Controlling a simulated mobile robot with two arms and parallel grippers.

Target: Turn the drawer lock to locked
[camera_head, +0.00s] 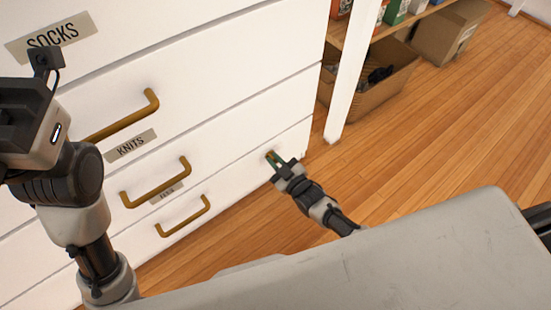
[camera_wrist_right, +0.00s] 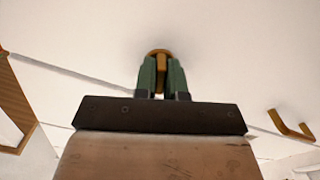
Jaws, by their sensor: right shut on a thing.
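The drawer lock is a small brass knob or key on a white drawer front near its right end. In the right wrist view the lock (camera_wrist_right: 161,56) shows a round brass plate with an upright brass tab. My right gripper (camera_wrist_right: 161,80) is shut on that tab, with one green finger on each side. In the head view the right gripper (camera_head: 274,160) is at the drawer front and mostly hides the lock. My left arm comes in at the left; its fingers are out of the picture.
The white drawer unit (camera_head: 240,60) has brass handles (camera_head: 157,184) and labels such as SOCKS (camera_head: 52,38) and KNITS (camera_head: 131,145). At right, a shelf holds cardboard boxes (camera_head: 385,88) beside a white post (camera_head: 351,75). The wooden floor (camera_head: 440,130) is clear.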

